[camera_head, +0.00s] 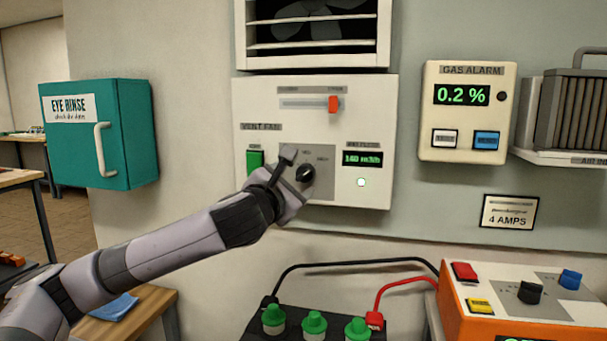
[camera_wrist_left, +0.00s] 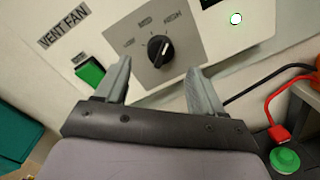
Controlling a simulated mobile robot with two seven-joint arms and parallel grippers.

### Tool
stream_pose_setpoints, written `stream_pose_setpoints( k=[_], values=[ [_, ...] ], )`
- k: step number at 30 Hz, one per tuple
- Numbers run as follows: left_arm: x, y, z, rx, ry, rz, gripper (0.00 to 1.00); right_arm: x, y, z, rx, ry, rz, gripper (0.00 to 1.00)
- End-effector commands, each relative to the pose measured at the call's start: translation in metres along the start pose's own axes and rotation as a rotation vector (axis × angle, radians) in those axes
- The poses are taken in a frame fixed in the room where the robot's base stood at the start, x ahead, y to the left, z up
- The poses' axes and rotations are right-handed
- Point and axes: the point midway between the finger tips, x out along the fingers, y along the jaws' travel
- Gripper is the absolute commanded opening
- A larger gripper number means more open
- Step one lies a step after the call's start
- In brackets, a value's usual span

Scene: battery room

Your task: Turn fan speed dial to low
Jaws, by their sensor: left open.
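The fan speed dial (camera_head: 305,174) is a black knob on a grey plate of the white vent fan panel (camera_head: 370,100). In the left wrist view the dial (camera_wrist_left: 160,50) has LOW, MED and HIGH labels around it. Its white mark points to the upper right, toward the HIGH side. My left gripper (camera_head: 294,177) is in front of the panel, just left of the dial and partly over the plate. Its fingers are open, and in the left wrist view the gripper (camera_wrist_left: 158,70) has one finger on each side below the knob, with a gap between. My right gripper is out of view.
A green button (camera_head: 255,160) is left of the dial. A red-handled slider (camera_head: 333,104) is above, and an airflow display (camera_head: 362,159) is right. A gas alarm (camera_head: 468,112) hangs farther right. Green-capped battery (camera_head: 313,323) and orange charger (camera_head: 520,310) stand below, joined by cables.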

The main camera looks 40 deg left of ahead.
Motion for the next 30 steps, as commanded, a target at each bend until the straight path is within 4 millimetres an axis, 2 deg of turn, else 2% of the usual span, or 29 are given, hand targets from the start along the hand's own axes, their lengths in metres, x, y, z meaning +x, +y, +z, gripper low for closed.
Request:
stream_pose_setpoints(
  k=[6, 12, 17, 25, 26, 30],
  values=[
    [0.03, 0.0, 0.001, -0.005, 0.001, 0.0, 0.68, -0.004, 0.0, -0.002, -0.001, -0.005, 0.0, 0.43],
    [0.049, 0.0, 0.001, -0.004, 0.0, -0.001, 0.68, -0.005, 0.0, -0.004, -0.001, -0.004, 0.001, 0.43],
    [0.056, 0.0, 0.001, -0.001, 0.0, -0.001, 0.68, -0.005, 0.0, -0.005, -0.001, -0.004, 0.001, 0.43],
    [0.057, -0.001, 0.0, 0.0, -0.001, -0.001, 0.68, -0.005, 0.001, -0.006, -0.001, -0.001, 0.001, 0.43],
    [0.057, -0.001, 0.0, 0.0, -0.001, -0.001, 0.65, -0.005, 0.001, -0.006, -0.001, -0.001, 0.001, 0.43],
    [0.057, -0.001, 0.0, 0.0, -0.001, -0.001, 0.2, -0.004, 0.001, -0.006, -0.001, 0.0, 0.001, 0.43]
  ],
)
